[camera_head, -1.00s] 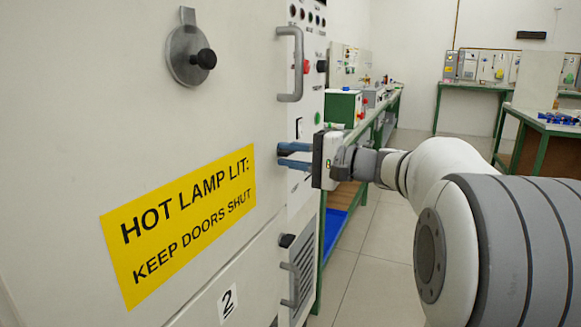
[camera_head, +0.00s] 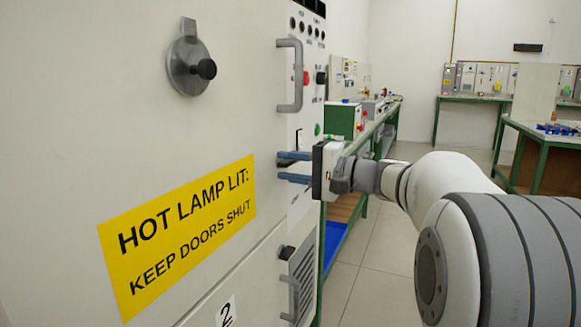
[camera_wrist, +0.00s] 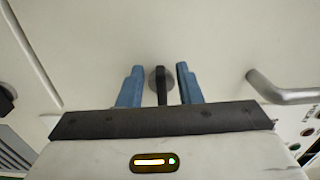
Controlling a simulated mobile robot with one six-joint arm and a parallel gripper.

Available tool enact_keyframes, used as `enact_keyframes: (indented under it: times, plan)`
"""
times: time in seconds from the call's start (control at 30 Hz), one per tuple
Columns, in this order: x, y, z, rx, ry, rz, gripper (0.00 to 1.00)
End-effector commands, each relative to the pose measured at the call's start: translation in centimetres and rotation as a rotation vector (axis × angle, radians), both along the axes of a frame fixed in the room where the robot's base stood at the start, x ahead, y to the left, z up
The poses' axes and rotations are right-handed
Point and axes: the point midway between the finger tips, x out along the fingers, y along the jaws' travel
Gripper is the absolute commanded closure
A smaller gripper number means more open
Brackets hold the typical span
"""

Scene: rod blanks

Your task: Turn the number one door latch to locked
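The upper door's latch is a dark lever (camera_wrist: 161,86) on a round grey base, seen in the wrist view. In the head view a dark bit of the latch (camera_head: 285,163) shows by the blue fingers at the door's right edge. My gripper (camera_wrist: 160,84) is open, one blue finger on each side of the lever with a gap on both sides. In the head view my gripper (camera_head: 294,167) reaches in from the right. The cabinet door (camera_head: 100,130) is pale and looks shut. No number one label is in view.
A grey bar handle (camera_head: 292,75) stands out above my gripper; it also shows in the wrist view (camera_wrist: 285,92). A round metal cover with a black knob (camera_head: 190,66) is at upper left.

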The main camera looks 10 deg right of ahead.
Motion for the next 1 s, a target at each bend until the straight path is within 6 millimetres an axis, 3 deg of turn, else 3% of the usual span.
enact_keyframes:
  times: [0.5,1.0]
  plan:
    - [-4.1,-5.7,0.1,0.000,0.001,-0.003,0.68]
    - [-4.6,-6.2,0.0,0.000,0.000,0.000,0.68]
